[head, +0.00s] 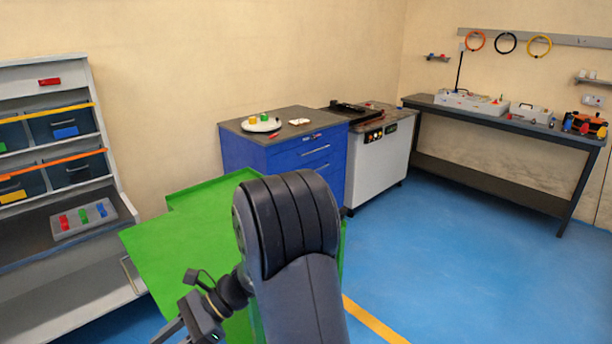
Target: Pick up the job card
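I cannot pick out the job card for certain. A small white flat item (299,122) lies on the dark top of the blue drawer cabinet (273,159), but it is too small to identify. My gripper (180,330) is at the lower left of the head view, pointing down and left over the green surface, partly cut off by the bottom edge. Its fingertips do not show clearly. It is well apart from the blue cabinet, on the near side. My own arm hides part of the green surface and the floor.
A white plate (261,125) with small coloured items is on the cabinet. A grey machine (378,155) adjoins it. A shelf rack with bins (58,125) and a grey tray (82,221) stands left. A workbench (480,110) stands right. Blue floor (450,240) is clear at right.

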